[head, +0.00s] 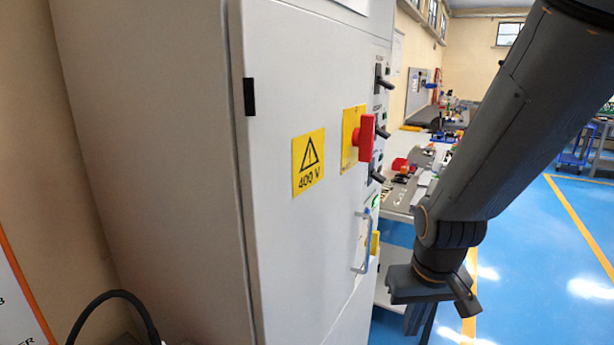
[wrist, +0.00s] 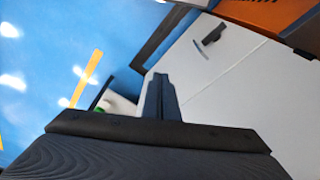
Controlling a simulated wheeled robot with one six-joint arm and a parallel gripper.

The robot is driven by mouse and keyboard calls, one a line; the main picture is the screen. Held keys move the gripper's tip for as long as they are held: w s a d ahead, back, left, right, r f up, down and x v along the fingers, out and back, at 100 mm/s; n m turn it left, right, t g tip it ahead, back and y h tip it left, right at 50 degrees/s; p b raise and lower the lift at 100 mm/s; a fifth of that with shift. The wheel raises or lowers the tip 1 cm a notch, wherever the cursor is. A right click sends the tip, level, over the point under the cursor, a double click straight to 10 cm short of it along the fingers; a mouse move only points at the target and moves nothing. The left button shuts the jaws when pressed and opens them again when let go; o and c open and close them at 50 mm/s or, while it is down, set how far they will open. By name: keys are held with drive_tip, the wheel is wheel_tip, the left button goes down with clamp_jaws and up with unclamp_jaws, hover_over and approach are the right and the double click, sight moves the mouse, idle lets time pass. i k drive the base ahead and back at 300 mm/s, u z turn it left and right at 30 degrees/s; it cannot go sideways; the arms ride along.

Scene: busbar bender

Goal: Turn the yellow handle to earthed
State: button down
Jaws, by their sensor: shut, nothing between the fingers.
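A grey cabinet (head: 285,240) with a 400 V warning sign stands at left centre in the head view. A small yellow part (head: 375,243) shows at its right edge, behind a blue-grey door handle (head: 364,240); I cannot tell whether it is the yellow handle or how it is turned. A red rotary handle (head: 364,138) sits above on a yellow plate. My gripper (wrist: 159,82) is shut and empty in the wrist view, its fingers together. In the head view my arm hangs right of the cabinet, apart from its door, with the fingers mostly hidden.
Several black knobs (head: 376,175) line the cabinet's right edge. Cluttered workbenches (head: 405,185) stand behind, with a blue cart (head: 575,145) far right. Open blue floor (head: 540,270) lies to the right. The wrist view shows a pale panel with a black handle (wrist: 213,35) and an orange part (wrist: 265,12).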

sight(375, 235)
drive_tip(key=u, duration=0.05)
drive_tip(key=k, duration=1.1)
drive_tip(key=z, duration=0.55)
drive_tip(key=i, duration=1.35)
drive_tip(key=u, duration=0.7)
